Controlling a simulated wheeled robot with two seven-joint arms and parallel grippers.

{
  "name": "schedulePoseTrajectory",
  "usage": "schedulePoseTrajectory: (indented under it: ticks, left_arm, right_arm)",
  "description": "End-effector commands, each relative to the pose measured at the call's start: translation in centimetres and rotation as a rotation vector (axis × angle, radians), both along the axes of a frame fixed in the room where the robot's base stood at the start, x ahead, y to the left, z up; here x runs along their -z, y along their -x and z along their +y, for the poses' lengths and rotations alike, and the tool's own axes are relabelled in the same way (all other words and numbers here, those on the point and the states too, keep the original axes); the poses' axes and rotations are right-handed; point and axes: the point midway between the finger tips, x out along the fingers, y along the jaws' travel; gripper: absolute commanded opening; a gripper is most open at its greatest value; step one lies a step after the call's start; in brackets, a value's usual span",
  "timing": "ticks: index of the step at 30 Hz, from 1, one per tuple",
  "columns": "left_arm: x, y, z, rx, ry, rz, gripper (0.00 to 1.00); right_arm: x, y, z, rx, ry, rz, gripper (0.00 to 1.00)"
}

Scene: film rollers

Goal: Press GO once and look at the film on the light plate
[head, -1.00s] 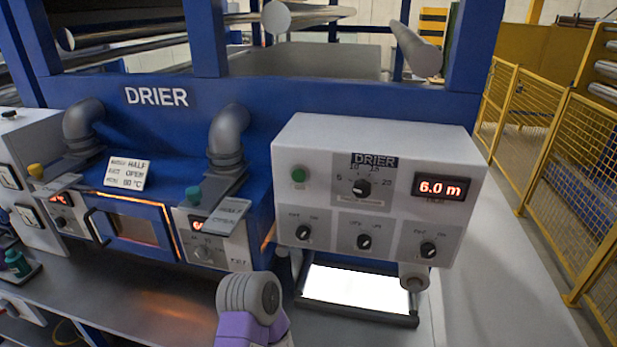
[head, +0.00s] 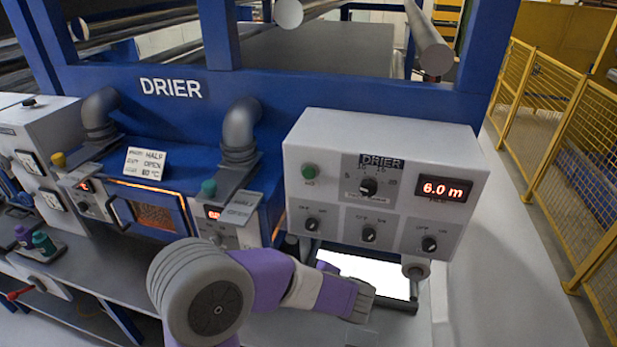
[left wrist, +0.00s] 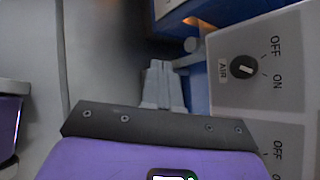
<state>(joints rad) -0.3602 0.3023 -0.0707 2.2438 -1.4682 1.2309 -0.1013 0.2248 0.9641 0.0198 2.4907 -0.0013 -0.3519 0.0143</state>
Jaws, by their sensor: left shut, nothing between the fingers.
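The GO button (head: 309,171) is a green round button at the upper left of the white drier control box (head: 300,150) in the head view. The light plate (head: 375,272) glows plain white under the box; my left arm covers its lower left part, and I can make out no film marks on it. My left gripper (head: 362,303) is low in front of the plate, below the box and apart from the button. In the left wrist view its grey fingers (left wrist: 162,82) are together and empty. My right gripper is not in view.
The box has a red display (head: 443,189) reading 6.0 m, a dial (head: 369,187) and several knobs, including one marked AIR (left wrist: 243,67). The lit drier window (head: 155,215) and sloping pipes are at left. A yellow fence (head: 570,140) stands at right.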

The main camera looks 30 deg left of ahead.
Motion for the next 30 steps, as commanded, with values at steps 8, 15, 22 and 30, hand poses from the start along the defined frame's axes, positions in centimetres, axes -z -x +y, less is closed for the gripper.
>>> schedulePoseTrajectory:
  ticks: [8, 15, 22, 30]
  left_arm:
    - [-15.4, -1.5, 1.7, 0.015, -0.328, -0.309, 0.0]
    - [-19.6, -1.1, 2.0, -0.003, -0.415, -0.405, 0.0]
    - [-19.6, -1.0, 2.0, -0.004, -0.417, -0.405, 0.0]
    - [-19.6, -2.0, 2.1, -0.003, -0.417, -0.403, 0.0]
  right_arm:
    - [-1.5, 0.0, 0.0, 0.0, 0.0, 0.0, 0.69]
    - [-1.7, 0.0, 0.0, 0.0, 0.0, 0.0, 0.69]
    - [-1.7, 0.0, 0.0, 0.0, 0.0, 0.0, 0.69]
    - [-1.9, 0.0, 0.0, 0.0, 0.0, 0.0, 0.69]
